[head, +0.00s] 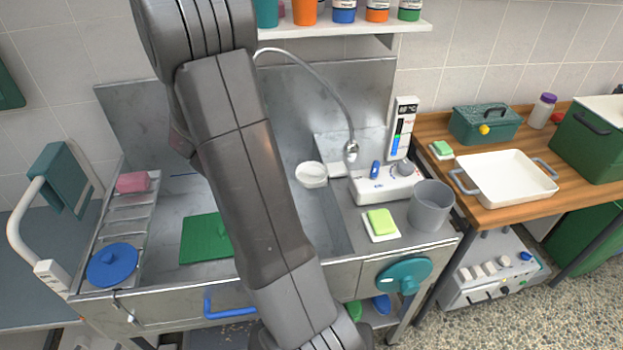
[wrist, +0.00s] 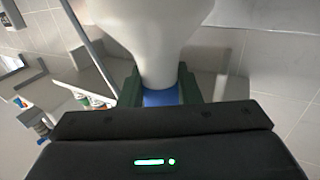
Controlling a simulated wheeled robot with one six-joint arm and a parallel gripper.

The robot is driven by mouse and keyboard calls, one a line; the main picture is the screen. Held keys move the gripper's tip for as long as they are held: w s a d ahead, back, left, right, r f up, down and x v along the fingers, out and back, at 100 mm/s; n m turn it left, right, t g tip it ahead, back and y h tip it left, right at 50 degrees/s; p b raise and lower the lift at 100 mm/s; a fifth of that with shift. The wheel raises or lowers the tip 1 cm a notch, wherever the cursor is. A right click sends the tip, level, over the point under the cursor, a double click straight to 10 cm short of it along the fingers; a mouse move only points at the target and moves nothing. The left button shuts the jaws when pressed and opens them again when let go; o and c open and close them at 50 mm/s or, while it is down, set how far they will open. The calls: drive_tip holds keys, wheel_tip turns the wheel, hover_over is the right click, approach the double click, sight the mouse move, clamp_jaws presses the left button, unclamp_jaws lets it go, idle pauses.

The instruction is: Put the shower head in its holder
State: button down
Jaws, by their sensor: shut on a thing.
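In the wrist view my gripper (wrist: 160,84) has its two dark green fingers shut on the blue neck of a white, flaring piece (wrist: 155,35), which looks like the shower head. Its far end is cut off by the picture edge. In the head view my arm hides the gripper and the shower head. A grey hose (head: 318,73) arcs from behind my arm down to a fitting (head: 351,150) at the back of the sink. A white round cup-like piece (head: 311,174) sits by the sink's back wall; I cannot tell if it is the holder.
A white control box (head: 385,185), grey bucket (head: 431,206) and green sponge (head: 380,221) stand right of the steel basin. A green board (head: 203,238) and blue lid (head: 112,264) lie left. A bottle shelf (head: 410,24) hangs above. A white tray (head: 507,177) is on the right counter.

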drive_tip(key=shift+w+d, duration=0.35)
drive_tip(key=shift+d, duration=0.55)
drive_tip(key=w+d+b, duration=0.4)
drive_tip(key=d, duration=0.8)
drive_tip(key=shift+w+d, duration=0.35)
wheel_tip(320, 180, down, 6)
drive_tip(key=b, duration=0.5)
drive_tip(key=shift+b, duration=0.35)
drive_tip(key=shift+f+b, duration=1.9)
drive_tip(key=shift+f, duration=0.05)
